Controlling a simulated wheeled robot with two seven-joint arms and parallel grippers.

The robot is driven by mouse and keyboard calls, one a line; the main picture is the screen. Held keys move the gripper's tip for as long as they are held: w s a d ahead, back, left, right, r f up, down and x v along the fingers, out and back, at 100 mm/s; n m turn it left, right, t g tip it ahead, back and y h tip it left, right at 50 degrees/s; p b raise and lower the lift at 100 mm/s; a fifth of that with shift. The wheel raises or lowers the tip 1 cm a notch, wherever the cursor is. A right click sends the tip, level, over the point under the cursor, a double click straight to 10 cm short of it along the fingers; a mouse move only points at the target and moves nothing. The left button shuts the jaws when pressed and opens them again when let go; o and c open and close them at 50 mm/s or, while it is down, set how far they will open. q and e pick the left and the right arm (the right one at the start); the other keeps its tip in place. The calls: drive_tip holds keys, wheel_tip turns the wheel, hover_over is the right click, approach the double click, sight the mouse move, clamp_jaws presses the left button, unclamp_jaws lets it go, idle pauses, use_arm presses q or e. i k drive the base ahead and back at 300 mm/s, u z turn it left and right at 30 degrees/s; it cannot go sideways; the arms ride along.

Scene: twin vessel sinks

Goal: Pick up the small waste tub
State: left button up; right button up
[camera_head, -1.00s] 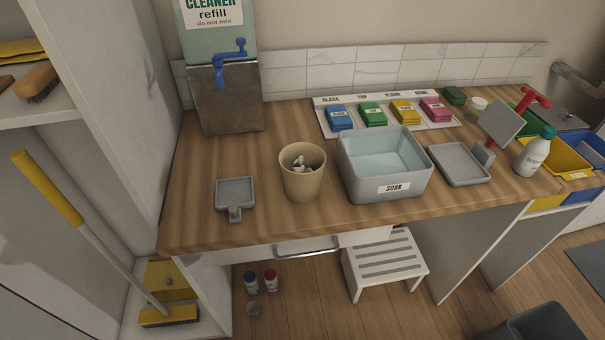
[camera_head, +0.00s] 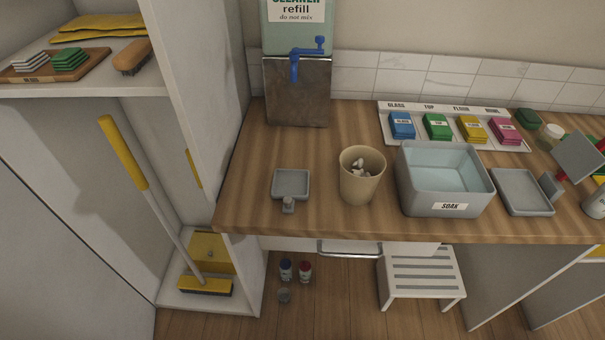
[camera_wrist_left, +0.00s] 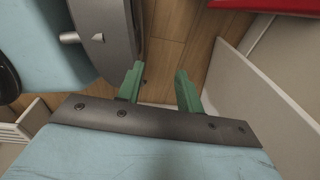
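The small waste tub (camera_head: 361,186) is a beige round bin standing upright on the wooden counter, with several pale crumpled pieces (camera_head: 361,170) inside. It stands between a small grey square tray with a stub handle (camera_head: 291,184) and the grey basin marked SOAK (camera_head: 447,206). No gripper shows in the head view. In the left wrist view my left gripper (camera_wrist_left: 159,86) has two green fingers apart with nothing between them, over wooden floor near white panels. The tub is not in that view. My right gripper is in neither view.
The counter (camera_head: 330,222) is clear in front of the tub. A cleaner dispenser with a blue tap (camera_head: 297,90) stands behind and left. A drawer handle (camera_head: 349,250) sticks out below the counter edge. A white step stool (camera_head: 420,278) stands on the floor.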

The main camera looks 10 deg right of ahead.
sight(354, 190)
drive_tip(key=u, duration=1.45)
drive_tip(key=k, duration=0.35)
drive_tip(key=z, duration=2.9)
